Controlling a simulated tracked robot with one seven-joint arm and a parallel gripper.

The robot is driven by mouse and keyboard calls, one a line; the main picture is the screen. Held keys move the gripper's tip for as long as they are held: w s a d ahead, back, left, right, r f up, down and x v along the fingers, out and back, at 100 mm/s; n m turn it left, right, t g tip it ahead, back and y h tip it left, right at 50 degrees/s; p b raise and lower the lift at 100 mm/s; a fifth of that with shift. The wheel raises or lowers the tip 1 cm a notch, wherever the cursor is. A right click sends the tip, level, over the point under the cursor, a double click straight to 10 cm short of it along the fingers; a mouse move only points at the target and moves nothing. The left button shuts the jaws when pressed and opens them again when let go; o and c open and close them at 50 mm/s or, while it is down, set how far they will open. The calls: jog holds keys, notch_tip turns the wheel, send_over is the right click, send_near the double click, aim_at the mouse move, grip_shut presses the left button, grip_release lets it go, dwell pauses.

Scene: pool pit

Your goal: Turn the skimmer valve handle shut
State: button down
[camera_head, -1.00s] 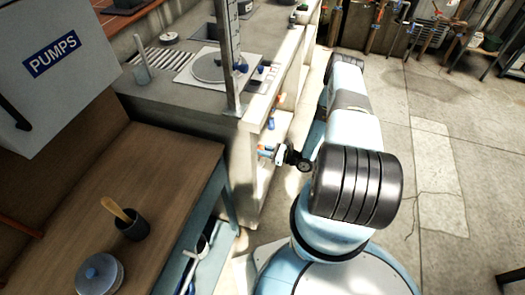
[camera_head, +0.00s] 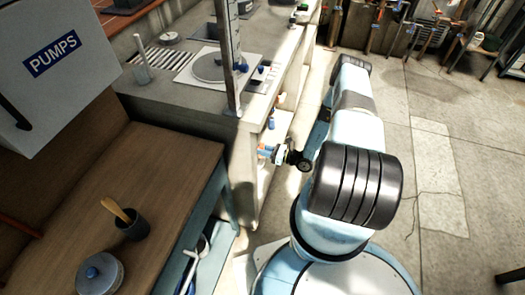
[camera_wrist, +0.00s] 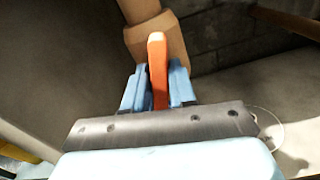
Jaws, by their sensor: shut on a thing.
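The skimmer valve handle, an orange lever (camera_wrist: 157,60), stands upright in the middle of the wrist view. Behind its upper end is the tan valve body (camera_wrist: 158,38), with a pipe running up out of the frame. My gripper (camera_wrist: 157,88) is shut on the lever, with one blue finger on each side of it. In the head view my gripper (camera_head: 268,152) is small, beside the concrete wall under the counter. A bit of orange shows at its tip there, but the valve itself is mostly hidden.
A concrete counter (camera_head: 190,95) with a round lid (camera_head: 212,67) stands left of my arm. A wooden bench (camera_head: 165,190) holds a dark cup (camera_head: 132,226) and a lidded pot (camera_head: 100,273). Open floor (camera_head: 450,190) lies to the right.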

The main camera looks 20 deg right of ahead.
jog(key=m, duration=0.7)
jog(key=shift+w+d, duration=0.1)
jog(key=m, duration=0.3)
jog(key=shift+m, duration=2)
jog(key=shift+d+f, duration=0.1)
jog(key=c, duration=0.9)
grip_release()
